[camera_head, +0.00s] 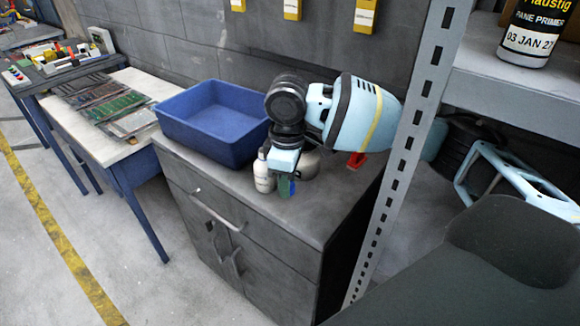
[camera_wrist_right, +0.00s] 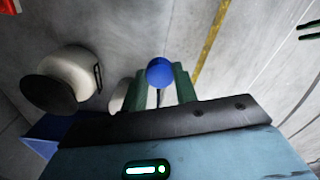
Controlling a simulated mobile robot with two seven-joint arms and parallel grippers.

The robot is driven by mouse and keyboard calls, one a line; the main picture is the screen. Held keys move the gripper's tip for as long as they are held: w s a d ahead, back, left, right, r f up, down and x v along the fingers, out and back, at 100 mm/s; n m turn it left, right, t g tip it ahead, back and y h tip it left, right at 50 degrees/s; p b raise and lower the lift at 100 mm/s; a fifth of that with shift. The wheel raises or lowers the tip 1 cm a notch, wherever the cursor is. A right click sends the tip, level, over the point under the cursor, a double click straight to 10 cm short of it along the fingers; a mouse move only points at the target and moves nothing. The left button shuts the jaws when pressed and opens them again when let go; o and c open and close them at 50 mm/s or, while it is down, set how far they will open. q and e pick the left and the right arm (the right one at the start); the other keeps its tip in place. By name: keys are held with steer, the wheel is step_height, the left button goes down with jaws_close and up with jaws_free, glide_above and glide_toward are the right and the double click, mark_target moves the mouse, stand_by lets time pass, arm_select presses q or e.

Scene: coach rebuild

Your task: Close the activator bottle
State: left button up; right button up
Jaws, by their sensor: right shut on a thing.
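My right gripper (camera_head: 286,186) points down over the dark cabinet top, its green fingers close to the surface. In the right wrist view, the fingers (camera_wrist_right: 160,86) are shut on a small round blue cap (camera_wrist_right: 159,72). A sliver of blue shows beside the fingers in the head view. A small white bottle (camera_head: 263,174) stands upright on the cabinet, just left of the gripper. I cannot tell whether it is the activator bottle, or whether anything is under the cap. My left gripper is not in view.
A blue bin (camera_head: 212,125) stands left of the gripper on the cabinet (camera_head: 325,205). A rounded grey-white container (camera_head: 308,163) is close behind the gripper; a red object (camera_head: 356,160) lies further right. A grey shelf post (camera_head: 405,150) rises at the right. The cabinet's front strip is clear.

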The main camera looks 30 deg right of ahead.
steer(key=a+m, duration=0.1)
steer(key=m, duration=0.2)
steer(key=s+a+m, duration=0.1)
steer(key=m, duration=0.2)
steer(key=a+m, duration=0.1)
steer(key=m, duration=0.2)
steer(key=shift+s+a+f, duration=0.25)
steer(key=shift+s+f, duration=0.1)
steer(key=shift+s, duration=0.05)
steer(key=shift+d, duration=0.15)
